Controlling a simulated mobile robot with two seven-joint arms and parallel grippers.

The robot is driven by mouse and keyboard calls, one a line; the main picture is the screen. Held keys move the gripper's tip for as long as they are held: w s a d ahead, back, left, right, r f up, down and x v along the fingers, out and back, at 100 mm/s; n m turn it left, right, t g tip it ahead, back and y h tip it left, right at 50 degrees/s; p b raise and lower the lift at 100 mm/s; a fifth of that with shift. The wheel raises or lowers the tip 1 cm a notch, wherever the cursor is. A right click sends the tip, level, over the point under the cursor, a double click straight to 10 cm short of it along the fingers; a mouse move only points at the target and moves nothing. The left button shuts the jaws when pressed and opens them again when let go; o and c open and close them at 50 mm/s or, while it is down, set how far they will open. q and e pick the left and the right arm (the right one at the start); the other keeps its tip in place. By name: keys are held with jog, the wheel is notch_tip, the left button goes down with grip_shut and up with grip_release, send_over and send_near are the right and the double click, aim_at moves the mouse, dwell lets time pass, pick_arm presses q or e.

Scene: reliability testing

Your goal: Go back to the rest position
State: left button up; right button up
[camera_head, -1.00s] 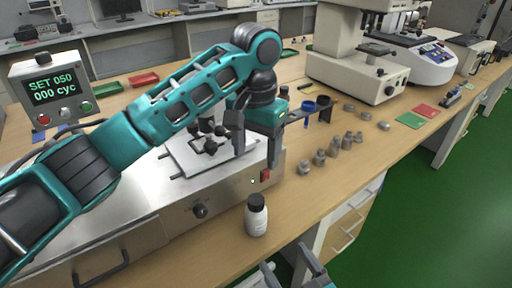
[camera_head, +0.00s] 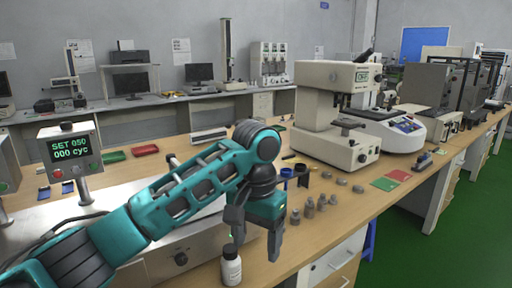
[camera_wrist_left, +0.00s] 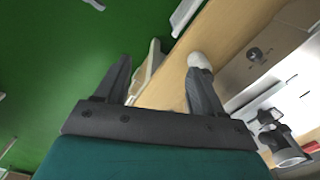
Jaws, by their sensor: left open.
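My left arm, teal and black, reaches in from the left in the head view. Its gripper (camera_head: 255,238) points down near the front edge of the bench (camera_head: 322,212), beside the steel machine. The fingers are apart with nothing between them. In the left wrist view the open gripper (camera_wrist_left: 160,72) also shows, over the bench edge and green floor. A white bottle with a black cap (camera_head: 232,270) stands just left of and below the fingers in the head view. My right gripper is not in view.
A control box (camera_head: 70,150) reads "SET 050 000 cyc". Several metal weights (camera_head: 309,208) and blue and black ring holders (camera_head: 287,173) stand right of the gripper. A microscope-like tester (camera_head: 325,110) stands behind. Green floor (camera_head: 430,235) is free at right.

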pick_arm(q)
jog(key=s+d+f+n+t+h, duration=0.1)
jog(key=s+f+t+h, duration=0.15)
jog(key=f, duration=0.75)
jog(key=s+d+f+n+t+h, duration=0.15)
jog(key=f+h, duration=0.25)
jog(key=f, duration=0.6)
jog(key=s+a+f+t+y, duration=0.2)
jog(key=s+a+f+t, duration=0.1)
jog(key=s+a, duration=0.4)
jog(key=s+a+f+n+t+y+p, duration=0.1)
jog(key=s+a+f+t+y, duration=0.1)
jog(key=s+a, duration=0.5)
jog(key=a+f+t, duration=0.1)
jog(key=a+f, duration=0.1)
jog(key=a, duration=0.4)
jog(key=shift+s+f+t, duration=0.2)
jog(key=shift+s+t, duration=0.2)
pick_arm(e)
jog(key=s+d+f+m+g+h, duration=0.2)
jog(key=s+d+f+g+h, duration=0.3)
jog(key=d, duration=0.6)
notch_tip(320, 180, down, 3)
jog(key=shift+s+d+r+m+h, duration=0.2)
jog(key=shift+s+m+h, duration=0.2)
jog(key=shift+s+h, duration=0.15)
pick_arm(q)
jog(key=shift+y, duration=0.25)
